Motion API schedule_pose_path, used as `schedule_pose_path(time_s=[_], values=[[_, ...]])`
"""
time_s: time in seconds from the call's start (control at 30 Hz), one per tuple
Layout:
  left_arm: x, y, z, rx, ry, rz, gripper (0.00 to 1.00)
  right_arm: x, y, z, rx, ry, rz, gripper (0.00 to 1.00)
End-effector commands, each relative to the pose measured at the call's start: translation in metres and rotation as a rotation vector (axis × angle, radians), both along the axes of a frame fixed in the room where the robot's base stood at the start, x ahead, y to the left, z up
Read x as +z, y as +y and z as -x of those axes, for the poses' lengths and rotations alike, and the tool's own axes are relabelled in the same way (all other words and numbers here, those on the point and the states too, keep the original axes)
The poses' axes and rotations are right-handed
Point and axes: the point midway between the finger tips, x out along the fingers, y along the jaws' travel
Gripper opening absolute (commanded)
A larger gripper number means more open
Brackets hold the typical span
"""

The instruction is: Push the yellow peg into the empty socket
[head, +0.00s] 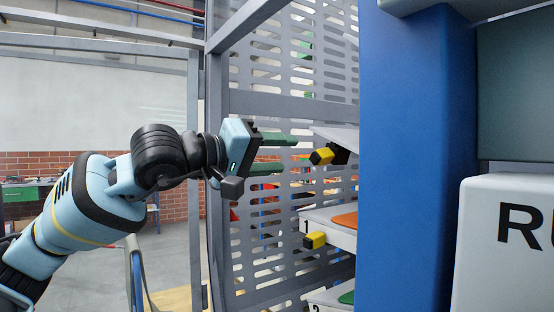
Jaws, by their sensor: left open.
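An upper yellow peg (322,156) with a dark end sits at a slight tilt beside a pale shelf edge (338,136). A second yellow peg (314,240) juts from the front of the tray marked 1 (340,235). My left gripper (292,153) comes in from the left. Its two green fingers are apart, one above the other, with nothing between them. The fingertips point at the upper peg and appear a little short of it; the depth gap is hard to judge. I cannot make out an empty socket. My right gripper is not in view.
A blue column (415,160) stands close to the right of the pegs, with a white block (505,245) beyond. A perforated metal panel (265,215) and grey frame are behind the gripper. An orange sheet (345,219) lies on the tray marked 1.

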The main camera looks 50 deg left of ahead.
Motion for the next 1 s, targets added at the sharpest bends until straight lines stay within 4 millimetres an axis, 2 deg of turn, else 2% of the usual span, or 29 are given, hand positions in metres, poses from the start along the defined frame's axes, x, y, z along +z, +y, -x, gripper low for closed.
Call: schedule_pose_path(time_s=[0.37, 0.9, 1.0], values=[[0.0002, -0.0002, 0.0017, -0.001, 0.000, -0.001, 0.48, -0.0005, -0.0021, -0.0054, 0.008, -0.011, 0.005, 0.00], [0.0003, -0.0001, 0.0016, -0.001, 0.000, 0.000, 0.48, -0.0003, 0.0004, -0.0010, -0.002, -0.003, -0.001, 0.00], [0.0054, -0.0002, 0.0030, -0.001, -0.004, -0.001, 0.48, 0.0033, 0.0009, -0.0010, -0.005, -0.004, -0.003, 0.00]])
